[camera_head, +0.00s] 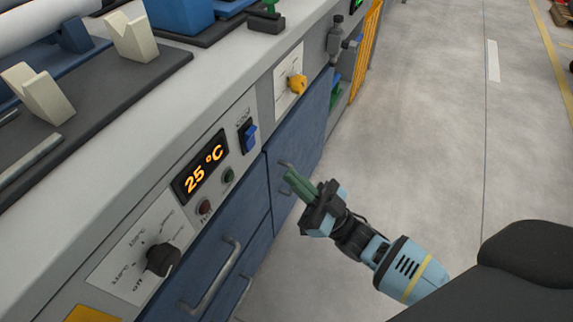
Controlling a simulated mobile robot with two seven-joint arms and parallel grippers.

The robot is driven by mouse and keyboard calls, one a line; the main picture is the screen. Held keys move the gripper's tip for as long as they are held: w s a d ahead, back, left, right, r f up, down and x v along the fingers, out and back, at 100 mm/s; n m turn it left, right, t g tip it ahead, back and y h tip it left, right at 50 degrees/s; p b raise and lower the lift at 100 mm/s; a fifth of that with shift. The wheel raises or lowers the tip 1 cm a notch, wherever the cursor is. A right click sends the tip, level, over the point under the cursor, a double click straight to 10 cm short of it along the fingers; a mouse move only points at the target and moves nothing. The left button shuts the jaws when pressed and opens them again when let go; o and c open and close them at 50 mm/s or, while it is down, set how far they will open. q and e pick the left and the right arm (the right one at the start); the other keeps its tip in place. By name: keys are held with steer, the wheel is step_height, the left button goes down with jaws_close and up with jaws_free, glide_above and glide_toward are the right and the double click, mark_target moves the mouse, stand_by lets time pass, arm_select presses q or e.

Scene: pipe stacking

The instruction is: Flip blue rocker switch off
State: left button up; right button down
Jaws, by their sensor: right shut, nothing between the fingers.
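The blue rocker switch (249,136) sits in a dark frame on the grey front panel of the bench, right of the 25 °C display. My right gripper (290,177) comes in from the lower right. Its green fingers are shut with nothing between them. They point up and left toward the panel, below and to the right of the switch, and look apart from it. Which way the rocker is tipped is too small to tell. My left gripper is not in view.
The display (201,166) has a red and a green button (229,175) below it. A black dial (162,259) is at the lower left and a yellow knob (297,84) is farther along. Blue drawers with handles (212,280) lie below. Open floor (430,130) is on the right.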

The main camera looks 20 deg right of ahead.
step_height(320, 180, down, 5)
steer(key=s+d, duration=0.2)
steer(key=shift+s+f, duration=0.15)
steer(key=shift+s, duration=0.15)
stand_by(0.4)
